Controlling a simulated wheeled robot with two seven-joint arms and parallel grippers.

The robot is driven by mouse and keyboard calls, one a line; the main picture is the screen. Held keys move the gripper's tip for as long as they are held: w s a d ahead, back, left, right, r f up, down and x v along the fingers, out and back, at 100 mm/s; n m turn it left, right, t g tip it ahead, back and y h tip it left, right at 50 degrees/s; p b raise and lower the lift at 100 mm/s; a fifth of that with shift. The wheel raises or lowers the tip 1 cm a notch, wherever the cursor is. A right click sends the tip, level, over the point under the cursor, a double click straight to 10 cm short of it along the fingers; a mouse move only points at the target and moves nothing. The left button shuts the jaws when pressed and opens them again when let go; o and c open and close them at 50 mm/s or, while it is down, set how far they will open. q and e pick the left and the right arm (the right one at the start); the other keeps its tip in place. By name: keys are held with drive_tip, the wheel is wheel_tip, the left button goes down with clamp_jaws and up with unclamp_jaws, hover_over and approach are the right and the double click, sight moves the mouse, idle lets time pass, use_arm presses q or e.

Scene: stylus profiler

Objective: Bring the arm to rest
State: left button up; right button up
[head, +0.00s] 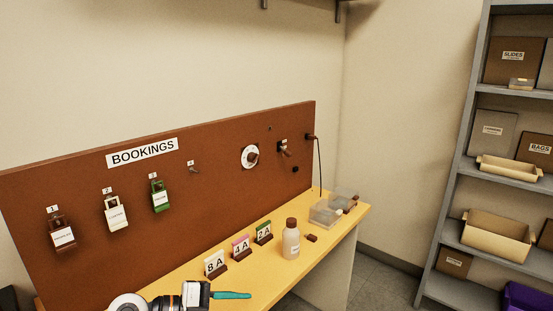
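My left arm comes in along the bottom edge, left of centre. Its gripper (205,294) is low over the front of the yellow bench (335,232). A teal, elongated object (232,295) extends right from the gripper's end. I cannot tell if it is held or lies behind the fingers. The fingers are too small and partly hidden to show whether they are open or shut. My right gripper is not in view.
A brown BOOKINGS board (230,135) with hanging tags stands behind the bench. Number cards (215,263), a white bottle (291,242) and clear boxes (325,213) stand right of the gripper. Grey shelves (462,165) stand at right. Floor between bench and shelves is clear.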

use_arm(q)
drive_tip(key=a+r+n+t, duration=0.4)
drive_tip(key=r+n+t, duration=0.5)
drive_tip(key=t, duration=0.4)
drive_tip(key=s+a+f+n+y, duration=0.3)
drive_tip(key=a+f+n+y, duration=0.8)
drive_tip(key=n+y, duration=0.35)
drive_tip(key=s+d+f+g, duration=0.1)
drive_tip(key=s+f+g, duration=0.6)
drive_tip(key=s+f, duration=0.3)
drive_tip(key=s+d+f+g, duration=0.2)
drive_tip(key=s+f+g, duration=0.55)
drive_tip(key=s, duration=0.45)
wheel_tip(320, 180, down, 26)
drive_tip(key=s, duration=0.1)
drive_tip(key=s+a+f+m+g, duration=0.1)
drive_tip(key=s+a+f+g, duration=0.1)
drive_tip(key=s+f, duration=1.3)
drive_tip(key=shift+s+a, duration=0.7)
drive_tip(key=shift+s, duration=0.05)
drive_tip(key=shift+f+h, duration=0.1)
drive_tip(key=shift+h, duration=0.15)
